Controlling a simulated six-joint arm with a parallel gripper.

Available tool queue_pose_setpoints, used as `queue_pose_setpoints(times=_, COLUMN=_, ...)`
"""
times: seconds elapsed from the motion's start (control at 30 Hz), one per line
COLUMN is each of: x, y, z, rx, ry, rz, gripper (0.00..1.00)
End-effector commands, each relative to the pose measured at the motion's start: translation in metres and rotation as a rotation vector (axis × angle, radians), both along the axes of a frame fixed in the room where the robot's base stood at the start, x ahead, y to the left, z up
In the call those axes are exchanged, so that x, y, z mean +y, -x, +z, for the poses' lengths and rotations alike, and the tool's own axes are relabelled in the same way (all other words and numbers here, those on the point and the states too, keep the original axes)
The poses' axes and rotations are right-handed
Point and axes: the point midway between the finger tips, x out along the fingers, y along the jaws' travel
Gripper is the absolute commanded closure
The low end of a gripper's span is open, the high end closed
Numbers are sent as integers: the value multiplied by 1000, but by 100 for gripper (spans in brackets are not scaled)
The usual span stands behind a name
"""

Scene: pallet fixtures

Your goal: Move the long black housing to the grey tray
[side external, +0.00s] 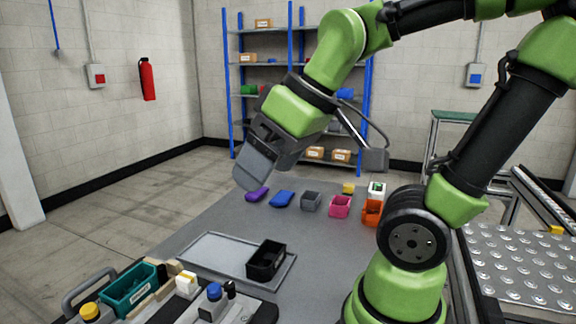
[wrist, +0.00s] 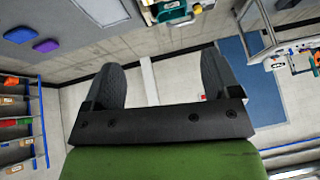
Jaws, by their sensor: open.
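A black open-topped box (side external: 266,262), the only large black part I see that could be the housing, sits at the right end of a flat, rimmed grey tray (side external: 213,250) in the side view. I cannot tell for sure that it is the long housing. Part of the tray shows at the top of the wrist view (wrist: 103,10); the black box is not visible there. My gripper (side external: 246,180) is tilted in the air above the table, up and left of the box. Its fingers (wrist: 160,80) are wide apart with nothing between them.
Purple (side external: 257,194), blue (side external: 282,198), grey (side external: 311,201), pink (side external: 340,206) and orange (side external: 372,212) containers line the table's far side. A teal crate (side external: 130,288) and small parts stand at the front left. Table between is clear.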

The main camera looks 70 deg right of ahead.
Motion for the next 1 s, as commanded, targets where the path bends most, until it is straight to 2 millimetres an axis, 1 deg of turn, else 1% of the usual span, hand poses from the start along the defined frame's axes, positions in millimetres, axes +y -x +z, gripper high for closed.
queue_pose_setpoints(times=0.03, x=7, y=11, z=3, rx=-26, ry=-61, rz=-60, gripper=17)
queue_pose_setpoints(times=0.1, x=13, y=21, z=4, rx=-43, ry=-142, rz=-142, gripper=17)
queue_pose_setpoints(times=0.23, x=19, y=31, z=5, rx=-55, ry=-228, rz=-226, gripper=17)
queue_pose_setpoints(times=0.37, x=20, y=33, z=5, rx=-53, ry=-250, rz=-248, gripper=17)
queue_pose_setpoints(times=1.0, x=19, y=33, z=5, rx=-54, ry=-246, rz=-247, gripper=17)
